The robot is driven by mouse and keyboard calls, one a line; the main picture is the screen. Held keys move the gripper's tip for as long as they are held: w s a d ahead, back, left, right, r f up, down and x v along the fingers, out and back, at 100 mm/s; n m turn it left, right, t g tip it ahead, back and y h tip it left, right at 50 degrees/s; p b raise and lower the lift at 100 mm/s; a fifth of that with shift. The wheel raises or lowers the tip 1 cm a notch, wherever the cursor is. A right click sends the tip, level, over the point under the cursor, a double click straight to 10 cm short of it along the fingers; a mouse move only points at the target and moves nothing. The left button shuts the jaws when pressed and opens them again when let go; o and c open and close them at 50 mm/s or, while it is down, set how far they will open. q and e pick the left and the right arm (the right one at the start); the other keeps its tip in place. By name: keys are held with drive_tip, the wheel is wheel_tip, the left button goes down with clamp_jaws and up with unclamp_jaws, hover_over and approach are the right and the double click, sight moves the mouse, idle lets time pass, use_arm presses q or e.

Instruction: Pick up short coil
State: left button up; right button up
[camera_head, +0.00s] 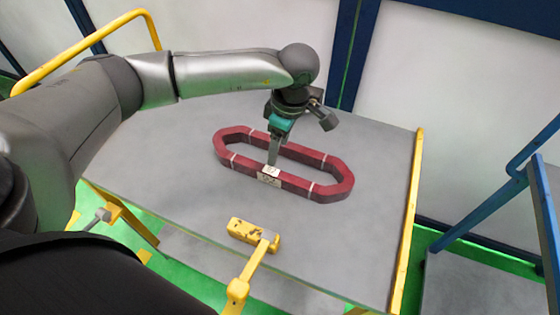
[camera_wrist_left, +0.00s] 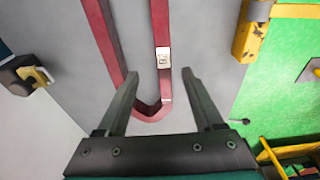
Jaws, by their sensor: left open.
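The short coil (camera_head: 325,188) is a dark red, long closed loop with angled ends. It lies flat on the grey table top (camera_head: 180,190). Pale bands wrap it, and a white label (camera_head: 269,174) sits on its near long side. My left gripper (camera_head: 272,158) points down over that side close to the label. In the left wrist view the gripper (camera_wrist_left: 160,75) is open, and the labelled side of the coil (camera_wrist_left: 161,25) runs between the fingertips. The other long side passes outside the left finger. I cannot tell the height of the fingertips above the table. My right gripper is not in view.
A yellow block-like fitting (camera_head: 245,233) stands at the table's near edge. A yellow rail (camera_head: 407,225) bounds the right edge. A blue frame (camera_head: 490,190) stands to the right. The table around the coil is bare.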

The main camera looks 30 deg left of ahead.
sight(272, 170)
use_arm(q)
drive_tip(key=f, duration=0.5)
drive_tip(key=shift+a+f+b, duration=0.1)
drive_tip(key=shift+a+b, duration=0.2)
drive_tip(key=shift+s+a+f+b, duration=0.1)
drive_tip(key=shift+a+f, duration=0.1)
drive_tip(key=shift+f, duration=0.65)
drive_tip(key=shift+s+a+f+b, duration=0.15)
drive_tip(key=shift+a+f, duration=0.1)
drive_tip(key=shift+f, duration=0.65)
drive_tip(key=shift+s+a+f+b, duration=0.1)
drive_tip(key=shift+a+f, duration=0.1)
drive_tip(key=shift+f, duration=0.65)
clamp_jaws()
drive_tip(key=shift+w+r, duration=0.15)
